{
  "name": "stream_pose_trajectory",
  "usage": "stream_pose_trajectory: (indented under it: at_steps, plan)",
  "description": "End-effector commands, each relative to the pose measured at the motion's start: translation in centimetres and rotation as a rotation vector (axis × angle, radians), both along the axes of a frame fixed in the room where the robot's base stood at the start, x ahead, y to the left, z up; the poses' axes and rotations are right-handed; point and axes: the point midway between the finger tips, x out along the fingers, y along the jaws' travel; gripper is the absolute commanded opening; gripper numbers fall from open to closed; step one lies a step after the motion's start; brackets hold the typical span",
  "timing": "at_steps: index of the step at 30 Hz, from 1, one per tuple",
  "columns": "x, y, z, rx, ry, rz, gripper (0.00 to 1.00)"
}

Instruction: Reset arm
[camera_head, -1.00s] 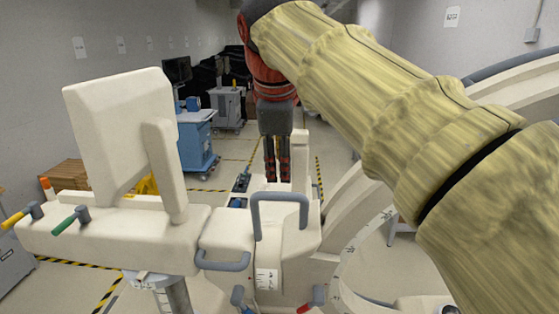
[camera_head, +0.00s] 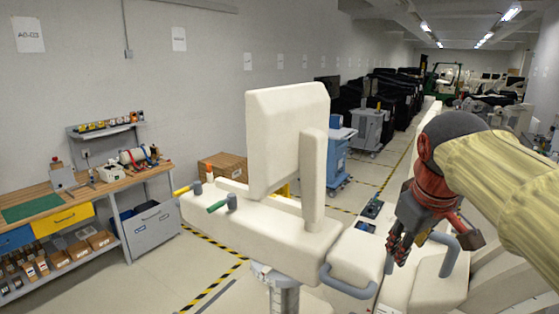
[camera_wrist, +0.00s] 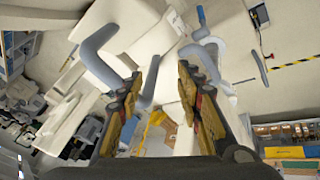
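My arm in its ribbed yellow cover enters the head view from the right edge. My gripper (camera_head: 397,250) hangs at its end, red and black, pointing down and slightly left over the white machine (camera_head: 268,220) with grey handles. In the wrist view my gripper (camera_wrist: 168,62) has its two fingers apart with nothing held between them. Grey-blue handles (camera_wrist: 98,58) and white machine parts show beyond the fingers. The head view does not make clear how far the fingers are from the machine.
A wooden workbench (camera_head: 142,174) with drawers and tools stands at the left wall. Blue (camera_head: 338,160) and grey (camera_head: 370,128) carts and black-covered items (camera_head: 396,100) stand behind the machine. Clear floor (camera_head: 165,270) with yellow-black tape lies between bench and machine.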

Motion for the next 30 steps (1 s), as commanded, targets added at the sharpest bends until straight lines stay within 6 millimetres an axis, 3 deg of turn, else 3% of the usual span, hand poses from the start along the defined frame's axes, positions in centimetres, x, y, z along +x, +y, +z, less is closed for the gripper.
stream_pose_trajectory:
  at_steps: [1, 5, 12, 16, 18, 20, 30]
  plan:
    - [-1.2, 0.6, -3.3, 0.038, -0.006, -0.044, 0.36]
    - [-4.5, 2.4, -11.4, 0.151, -0.031, -0.176, 0.36]
    - [-12.1, 5.0, -26.3, 0.293, -0.047, -0.325, 0.36]
    - [-15.8, 6.0, -32.8, 0.313, -0.037, -0.323, 0.36]
    - [-17.0, 6.2, -34.7, 0.315, -0.040, -0.317, 0.36]
    - [-17.5, 6.3, -35.5, 0.317, -0.053, -0.309, 0.36]
    - [-17.5, 6.5, -35.7, 0.320, -0.076, -0.296, 0.36]
